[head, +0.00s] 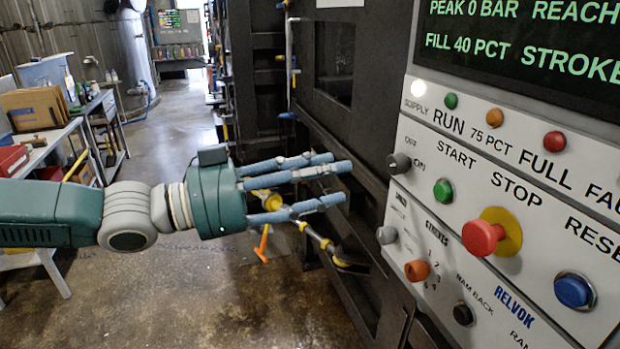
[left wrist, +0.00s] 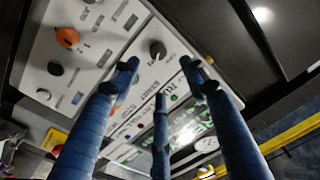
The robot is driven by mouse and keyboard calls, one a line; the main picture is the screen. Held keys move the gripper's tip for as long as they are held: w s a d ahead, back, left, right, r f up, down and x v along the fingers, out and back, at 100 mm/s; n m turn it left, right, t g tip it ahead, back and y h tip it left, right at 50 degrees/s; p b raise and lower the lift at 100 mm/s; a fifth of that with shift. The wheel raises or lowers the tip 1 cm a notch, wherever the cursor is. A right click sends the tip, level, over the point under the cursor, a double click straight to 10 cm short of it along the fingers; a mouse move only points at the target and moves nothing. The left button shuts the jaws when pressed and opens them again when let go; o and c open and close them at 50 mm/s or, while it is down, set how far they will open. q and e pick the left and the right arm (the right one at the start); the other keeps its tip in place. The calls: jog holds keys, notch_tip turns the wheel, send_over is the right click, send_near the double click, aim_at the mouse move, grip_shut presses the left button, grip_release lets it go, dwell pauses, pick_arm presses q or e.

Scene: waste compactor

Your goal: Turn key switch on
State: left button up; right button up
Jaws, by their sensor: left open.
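A dark grey rotary switch (head: 399,163) with OFF and ON labels sits at the upper left of the white control panel (head: 480,135). Its exact setting is hard to read. It also shows in the left wrist view (left wrist: 157,49), beyond and between the fingers. My left gripper (head: 340,178) is open and empty, to the left of the switch and apart from it, with its blue fingers pointing toward the panel. Its spread fingers show in the left wrist view (left wrist: 160,75). My right gripper is in neither view.
Near the switch are a green START button (head: 443,191), a red STOP button (head: 483,237) on yellow, a grey knob (head: 387,235) and an orange knob (head: 417,270). A dark screen (head: 530,50) with green text is above. A workbench (head: 45,150) stands far left.

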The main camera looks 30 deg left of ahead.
pick_arm(q)
jog(key=shift+v, duration=1.05)
jog(key=shift+w, duration=0.1)
